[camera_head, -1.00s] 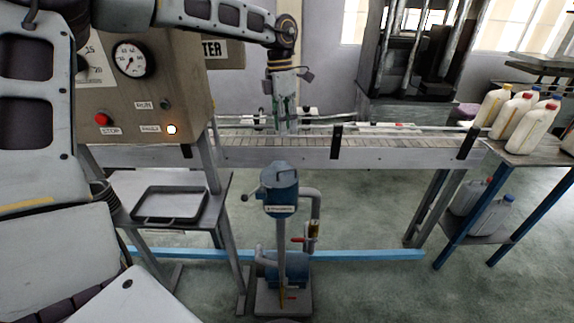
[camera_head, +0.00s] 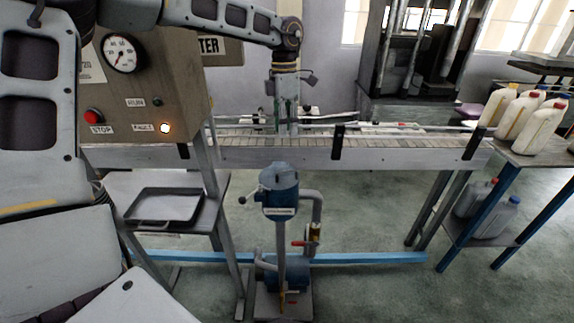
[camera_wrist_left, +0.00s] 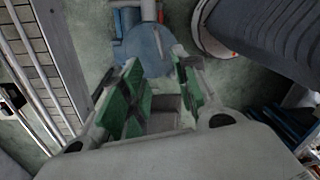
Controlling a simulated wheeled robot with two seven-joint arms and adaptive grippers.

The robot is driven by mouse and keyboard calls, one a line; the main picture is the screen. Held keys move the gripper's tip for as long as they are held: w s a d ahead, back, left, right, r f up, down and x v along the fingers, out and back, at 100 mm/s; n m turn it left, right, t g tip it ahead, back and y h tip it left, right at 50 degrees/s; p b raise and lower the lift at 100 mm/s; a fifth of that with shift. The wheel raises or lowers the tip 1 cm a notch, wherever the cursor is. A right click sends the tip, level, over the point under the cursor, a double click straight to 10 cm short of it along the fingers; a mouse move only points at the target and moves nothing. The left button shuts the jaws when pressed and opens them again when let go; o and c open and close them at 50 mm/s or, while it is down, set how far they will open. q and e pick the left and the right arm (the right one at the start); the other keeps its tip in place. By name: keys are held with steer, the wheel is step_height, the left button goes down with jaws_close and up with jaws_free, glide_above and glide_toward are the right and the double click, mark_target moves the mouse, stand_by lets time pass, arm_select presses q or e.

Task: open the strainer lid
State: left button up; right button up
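The strainer is a blue canister (camera_head: 280,204) on a pipe stand in the middle of the head view. Its round blue lid (camera_head: 279,177) is on top and looks shut, with a small lever sticking out to the left. My left gripper (camera_head: 287,128) points down and appears above the lid in the picture, in front of the conveyor. In the left wrist view its green-padded fingers (camera_wrist_left: 155,85) are apart with nothing between them. The round blue lid (camera_wrist_left: 148,52) shows beyond the fingertips, apart from them. My right gripper is not in view.
A conveyor (camera_head: 250,155) runs behind the strainer. A control panel (camera_head: 145,75) and a table with a grey tray (camera_head: 165,206) stand at left. Several bottles (camera_head: 528,128) stand on a table at right. A blue pump (camera_head: 285,273) sits at the strainer's base.

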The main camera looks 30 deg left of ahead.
arm_select(q)
steer(key=f, duration=0.8)
steer(key=d+f, duration=0.1)
steer(key=f, duration=0.3)
steer(key=shift+s, duration=0.4)
steer(key=shift+f, duration=0.3)
steer(key=shift+c, duration=0.7)
steer(key=c, duration=0.5)
jaws_close()
steer(key=shift+r+p, duration=0.1)
steer(key=shift+p, duration=0.2)
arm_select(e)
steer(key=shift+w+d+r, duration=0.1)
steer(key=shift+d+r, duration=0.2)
